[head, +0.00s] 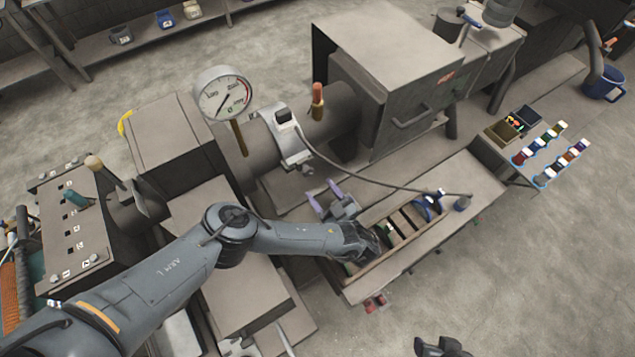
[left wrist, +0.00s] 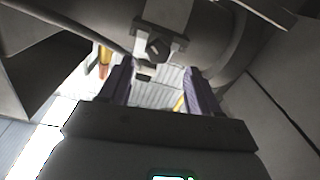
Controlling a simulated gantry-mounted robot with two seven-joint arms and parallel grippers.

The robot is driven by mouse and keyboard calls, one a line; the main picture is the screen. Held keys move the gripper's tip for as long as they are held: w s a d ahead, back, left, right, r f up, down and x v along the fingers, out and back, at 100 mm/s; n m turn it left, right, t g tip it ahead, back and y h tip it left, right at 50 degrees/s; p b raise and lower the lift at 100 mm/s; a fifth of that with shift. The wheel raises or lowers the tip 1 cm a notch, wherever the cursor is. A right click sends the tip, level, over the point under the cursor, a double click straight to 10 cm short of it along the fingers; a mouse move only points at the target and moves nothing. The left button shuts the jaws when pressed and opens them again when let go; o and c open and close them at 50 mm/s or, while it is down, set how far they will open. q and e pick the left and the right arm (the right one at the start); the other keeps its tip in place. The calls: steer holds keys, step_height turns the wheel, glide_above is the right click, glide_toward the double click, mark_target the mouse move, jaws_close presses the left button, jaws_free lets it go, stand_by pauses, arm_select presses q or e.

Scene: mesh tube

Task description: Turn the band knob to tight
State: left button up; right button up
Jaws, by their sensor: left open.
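The fingers also show in the left wrist view (left wrist: 158,88). A dark gripper-like part (head: 441,347), apparently my right gripper, is cut off at the bottom edge; its jaws are unclear.
A round dial gauge (head: 224,94) stands left of the clamp. An orange-handled valve (head: 317,100) rises from the tube on the right. A thin cable runs from the clamp toward a wooden tray (head: 400,228) below right. A large metal box (head: 385,75) stands behind.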

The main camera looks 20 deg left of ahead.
mark_target(309, 174)
arm_select(q)
steer(key=b+x, duration=0.2)
steer(key=x, duration=0.1)
steer(key=b+x, duration=0.2)
steer(key=shift+w+f, duration=0.1)
steer(key=shift+f, duration=0.15)
steer(key=shift+w+a+r+b, duration=0.3)
steer(key=shift+w+a+b, duration=0.3)
steer(key=shift+a+b, duration=0.2)
steer(key=c, duration=1)
steer(key=shift+c, duration=0.2)
steer(key=shift+m, duration=0.4)
steer(key=shift+m, duration=0.9)
steer(key=shift+s+m+b, duration=0.1)
steer(key=shift+m+b, duration=0.2)
steer(key=shift+m, duration=1.8)
